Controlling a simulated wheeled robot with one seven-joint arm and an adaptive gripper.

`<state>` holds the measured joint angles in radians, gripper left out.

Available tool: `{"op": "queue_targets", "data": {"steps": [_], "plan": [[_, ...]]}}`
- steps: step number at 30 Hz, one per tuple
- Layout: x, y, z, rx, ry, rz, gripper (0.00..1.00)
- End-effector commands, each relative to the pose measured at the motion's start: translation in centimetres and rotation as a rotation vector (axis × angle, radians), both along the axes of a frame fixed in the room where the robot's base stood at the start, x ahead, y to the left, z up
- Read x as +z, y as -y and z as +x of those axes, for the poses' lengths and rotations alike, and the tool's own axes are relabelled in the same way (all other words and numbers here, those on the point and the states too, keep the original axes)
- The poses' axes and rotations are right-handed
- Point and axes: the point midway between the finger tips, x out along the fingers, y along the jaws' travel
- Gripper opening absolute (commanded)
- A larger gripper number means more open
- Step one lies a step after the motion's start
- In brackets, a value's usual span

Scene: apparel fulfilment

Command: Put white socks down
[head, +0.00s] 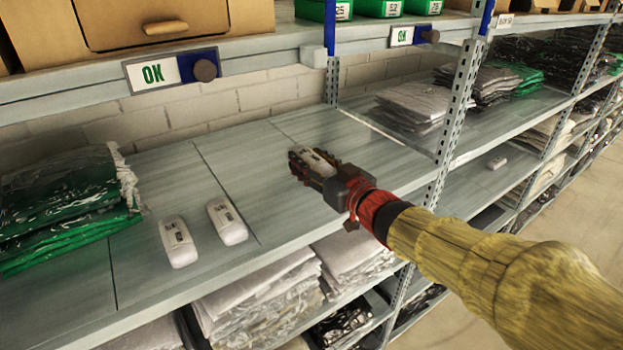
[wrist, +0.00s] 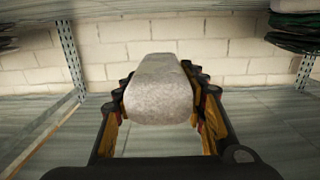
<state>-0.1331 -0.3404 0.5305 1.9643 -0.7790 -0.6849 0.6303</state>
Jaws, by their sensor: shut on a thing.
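My gripper (head: 312,166) is over the middle shelf (head: 270,165), shut on a white sock bundle (head: 318,158) with a dark label on top. In the wrist view the bundle (wrist: 160,90) sits between the two fingers, its pale rounded end toward the camera. Whether it touches the shelf board is hard to tell. Two more white sock bundles lie apart on the same shelf to the left, one (head: 178,242) nearer the green clothes and one (head: 227,221) to its right.
Green bagged clothes (head: 65,205) are stacked at the shelf's left end. Bare board surrounds my gripper. An upper shelf with OK signs (head: 152,74) hangs above.

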Motion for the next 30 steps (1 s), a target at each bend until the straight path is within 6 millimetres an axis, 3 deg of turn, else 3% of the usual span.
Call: {"op": "queue_targets", "data": {"steps": [3,9,17,24,30], "plan": [[-2.3,0.3,2.0,-0.001,-0.004,0.001,0.16],[-4.6,0.4,4.0,0.000,0.001,0.001,0.16],[-6.0,0.5,5.1,0.000,0.000,0.000,0.16],[-9.0,0.5,5.2,-0.001,0.001,0.001,0.16],[-9.0,0.5,5.2,-0.001,0.002,0.000,0.16]]}}
